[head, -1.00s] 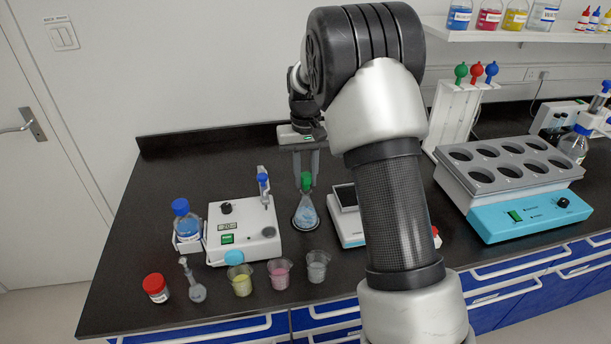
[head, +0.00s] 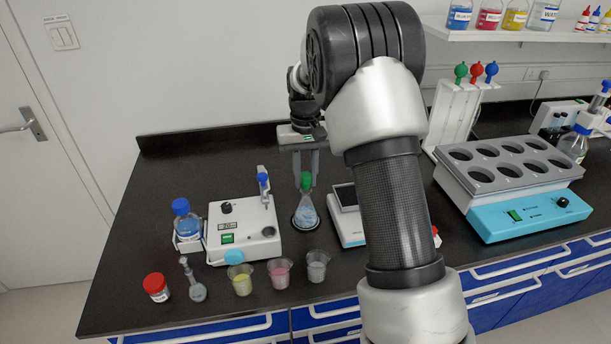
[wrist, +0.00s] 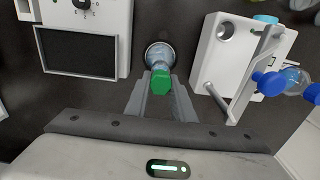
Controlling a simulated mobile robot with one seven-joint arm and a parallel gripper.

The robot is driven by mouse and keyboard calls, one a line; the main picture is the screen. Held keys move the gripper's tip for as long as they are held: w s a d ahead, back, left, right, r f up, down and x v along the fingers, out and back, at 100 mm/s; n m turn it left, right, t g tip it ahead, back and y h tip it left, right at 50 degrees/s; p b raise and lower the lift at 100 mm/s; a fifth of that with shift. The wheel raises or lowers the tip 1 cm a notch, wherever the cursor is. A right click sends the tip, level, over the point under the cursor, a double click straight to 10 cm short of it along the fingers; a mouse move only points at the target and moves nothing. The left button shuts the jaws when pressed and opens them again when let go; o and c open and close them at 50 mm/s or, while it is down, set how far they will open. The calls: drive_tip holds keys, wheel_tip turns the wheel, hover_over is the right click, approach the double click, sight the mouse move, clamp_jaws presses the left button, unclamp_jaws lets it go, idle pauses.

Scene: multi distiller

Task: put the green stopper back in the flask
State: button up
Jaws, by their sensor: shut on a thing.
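The flask (head: 306,213) is conical with bluish contents and stands on the dark bench between a white device and a balance. The green stopper (head: 306,180) sits at the top of the flask's neck. It also shows in the wrist view (wrist: 161,82), over the flask's mouth, with the flask (wrist: 159,54) behind it. My gripper (head: 306,186) points down above the flask, with its fingers on both sides of the stopper, shut on it. How deep the stopper sits in the neck cannot be told.
A white device (head: 243,231) stands close on the left and a balance (head: 347,222) close on the right. Beakers with yellow (head: 241,281), pink (head: 280,271) and grey contents (head: 317,265) stand in front. The bench behind is clear.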

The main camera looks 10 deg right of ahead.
drive_tip(key=shift+f+b, duration=0.75)
drive_tip(key=shift+f, duration=0.65)
drive_tip(key=o, duration=1.1)
drive_tip(key=shift+c, duration=0.2)
drive_tip(key=shift+r, duration=0.1)
wheel_tip(320, 180, up, 17)
drive_tip(key=p, duration=0.1)
drive_tip(key=shift+r+p, duration=0.15)
drive_tip(key=shift+p, duration=0.15)
